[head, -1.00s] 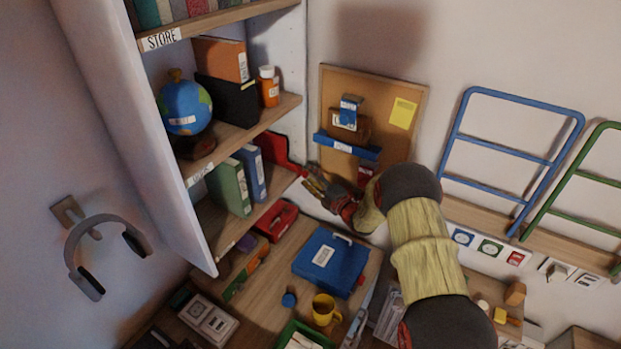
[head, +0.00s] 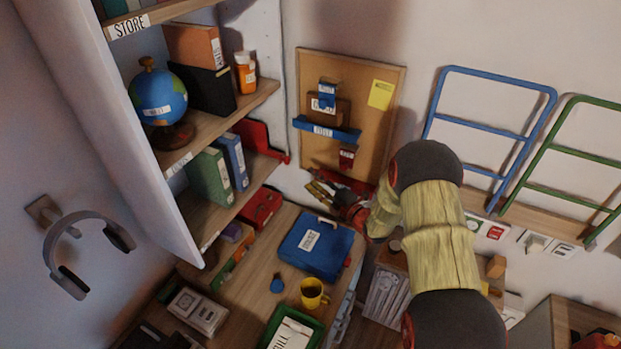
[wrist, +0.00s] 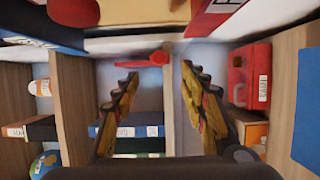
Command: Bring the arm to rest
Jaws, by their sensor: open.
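My arm reaches in from the lower right in the head view, in front of the wall below the corkboard. My gripper (head: 318,190) is at its end, pointing left toward the shelf unit. In the wrist view my gripper (wrist: 152,100) has its two yellow and black fingers spread apart with nothing between them. A red object (wrist: 148,59) on the shelf shows beyond the fingertips, and a blue binder (wrist: 125,131) shows behind the gap. I cannot tell whether the fingers touch anything.
The shelf unit holds a globe (head: 158,97), binders (head: 210,176) and an orange bottle (head: 245,75). A corkboard (head: 375,125) with a blue ledge (head: 325,129) is on the wall. Below are a red case (head: 261,208), a blue case (head: 316,247) and a yellow mug (head: 312,293). A blue rail (head: 480,130) is at right.

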